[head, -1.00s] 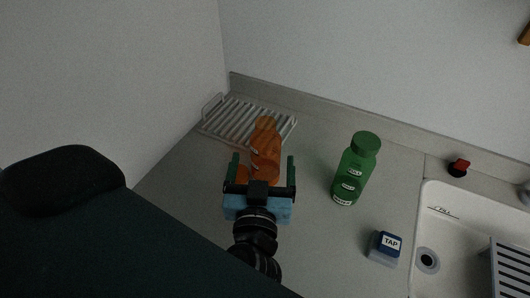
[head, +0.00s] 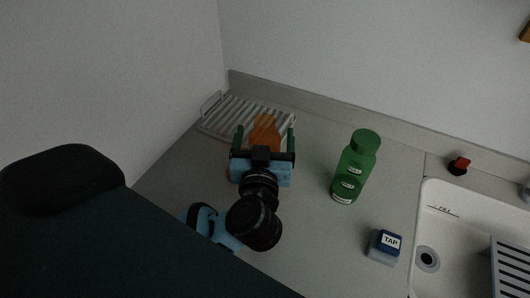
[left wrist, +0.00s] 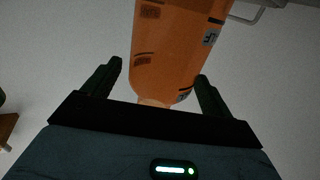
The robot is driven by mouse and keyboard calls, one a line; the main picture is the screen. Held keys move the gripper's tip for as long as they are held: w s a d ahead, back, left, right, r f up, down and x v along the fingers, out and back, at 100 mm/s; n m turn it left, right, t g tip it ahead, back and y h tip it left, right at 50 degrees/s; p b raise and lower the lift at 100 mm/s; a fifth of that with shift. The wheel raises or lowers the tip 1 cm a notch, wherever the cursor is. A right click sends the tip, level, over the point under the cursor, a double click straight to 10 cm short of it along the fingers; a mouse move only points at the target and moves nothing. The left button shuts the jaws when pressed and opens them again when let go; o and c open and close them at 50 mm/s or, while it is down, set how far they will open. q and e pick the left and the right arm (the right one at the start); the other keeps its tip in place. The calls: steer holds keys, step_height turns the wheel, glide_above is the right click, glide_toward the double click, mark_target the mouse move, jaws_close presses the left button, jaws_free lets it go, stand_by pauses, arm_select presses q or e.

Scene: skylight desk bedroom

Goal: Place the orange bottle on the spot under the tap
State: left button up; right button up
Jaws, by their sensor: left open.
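The orange bottle (head: 264,124) stands on the counter in front of the dish rack, partly hidden behind my left gripper (head: 265,137). The gripper is open, with one finger to each side of the bottle in the head view. In the left wrist view the bottle (left wrist: 178,50) fills the upper middle, between and beyond the fingertips (left wrist: 160,75). I cannot tell whether a finger touches it. A blue block labelled TAP (head: 384,247) sits on the counter left of the sink. No spout is clearly visible. My right gripper is not in view.
A green bottle (head: 355,167) stands to the right of my left gripper. The white sink (head: 433,205) is at the right, with a red knob (head: 459,165) behind it. The dish rack (head: 222,118) is at the back left. Counter between green bottle and TAP block is clear.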

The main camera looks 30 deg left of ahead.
arm_select(q)
steer(key=shift+w, duration=0.2)
steer(key=c, duration=1.5)
steer(key=shift+r, duration=0.15)
